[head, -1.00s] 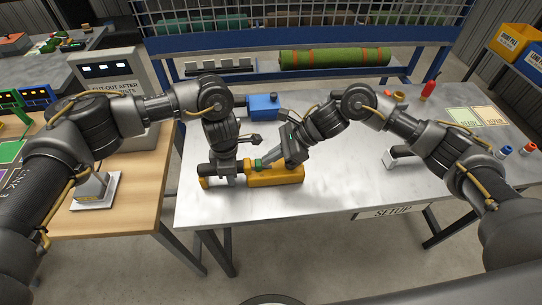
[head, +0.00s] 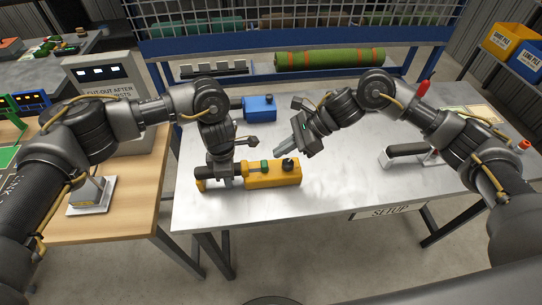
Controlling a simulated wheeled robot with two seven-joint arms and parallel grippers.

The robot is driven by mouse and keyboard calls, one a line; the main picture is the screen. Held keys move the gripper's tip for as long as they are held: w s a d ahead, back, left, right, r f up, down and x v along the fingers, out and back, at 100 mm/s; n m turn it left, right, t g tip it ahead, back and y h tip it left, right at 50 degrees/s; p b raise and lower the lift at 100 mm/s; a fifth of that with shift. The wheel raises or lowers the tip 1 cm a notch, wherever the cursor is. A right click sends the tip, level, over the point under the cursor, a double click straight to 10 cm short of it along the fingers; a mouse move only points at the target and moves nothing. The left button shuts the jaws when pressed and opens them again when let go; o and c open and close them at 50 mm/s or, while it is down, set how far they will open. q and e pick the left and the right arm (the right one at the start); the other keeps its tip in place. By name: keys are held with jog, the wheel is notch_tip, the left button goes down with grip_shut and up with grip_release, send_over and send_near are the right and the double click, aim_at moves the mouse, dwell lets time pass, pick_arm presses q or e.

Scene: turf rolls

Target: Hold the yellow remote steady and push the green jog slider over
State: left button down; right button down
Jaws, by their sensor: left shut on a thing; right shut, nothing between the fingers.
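The yellow remote (head: 284,178) lies on the metal table, its long side running left to right. Its green jog slider (head: 264,166) shows on top near the middle, with a black knob (head: 288,163) to the right of it. My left gripper (head: 226,178) comes down from above and is shut on the left part of the remote, hiding some of it. My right gripper (head: 291,147) is shut and empty, above and behind the remote's right half, apart from the slider.
A blue box (head: 260,107) stands behind the remote. A black-handled grey item (head: 405,152) lies to the right. A green turf roll (head: 330,58) rests on the rack at the back.

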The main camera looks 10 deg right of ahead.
pick_arm(q)
jog(key=shift+f, duration=0.1)
pick_arm(e)
jog(key=shift+v, duration=2.35)
pick_arm(q)
jog(key=c, duration=1)
grip_release()
jog(key=shift+w, duration=0.1)
jog(key=shift+o, duration=0.2)
pick_arm(e)
jog(key=shift+w, duration=0.1)
pick_arm(q)
notch_tip(320, 180, up, 12)
jog(key=shift+f, duration=0.1)
